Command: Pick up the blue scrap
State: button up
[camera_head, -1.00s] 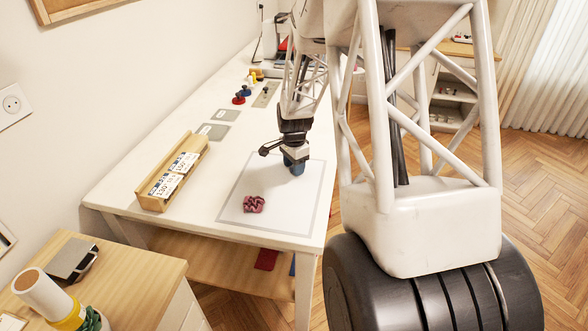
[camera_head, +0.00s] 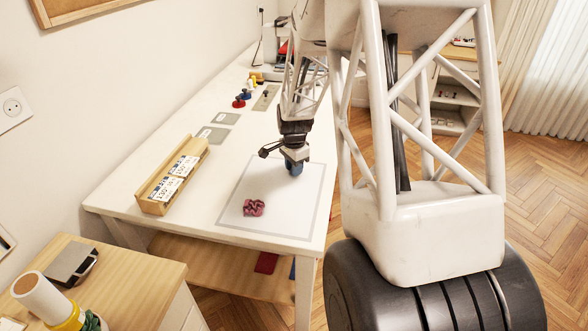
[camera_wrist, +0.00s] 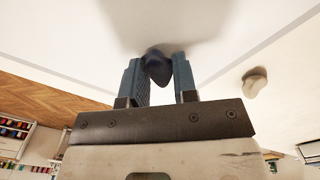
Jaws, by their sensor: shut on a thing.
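My gripper (camera_head: 293,167) is low over the white outlined mat (camera_head: 290,215) on the table, pointing down, its blue fingers together. In the wrist view my gripper (camera_wrist: 160,62) is shut on the dark blue scrap (camera_wrist: 157,68), which sits between the two fingertips. In the head view the fingers hide the scrap. I cannot tell whether the scrap still touches the mat.
A crumpled dark red scrap (camera_head: 253,207) lies on the mat nearer the front. A pale lump (camera_wrist: 255,82) shows in the wrist view. A wooden box with number cards (camera_head: 172,175) stands left; grey pads (camera_head: 212,133) and spools (camera_head: 241,98) lie farther back.

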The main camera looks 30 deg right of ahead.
jog(key=shift+r, duration=0.4)
notch_tip(320, 180, up, 2)
jog(key=shift+r, duration=0.1)
jog(key=s+a, duration=0.2)
jog(key=s, duration=0.3)
jog(key=s+a+r, duration=0.1)
jog(key=s+a, duration=0.1)
jog(key=s, duration=0.2)
jog(key=s+a, duration=0.2)
jog(key=s, duration=0.3)
jog(key=shift+s+a+r, duration=0.15)
jog(key=shift+s, duration=0.2)
grip_shut()
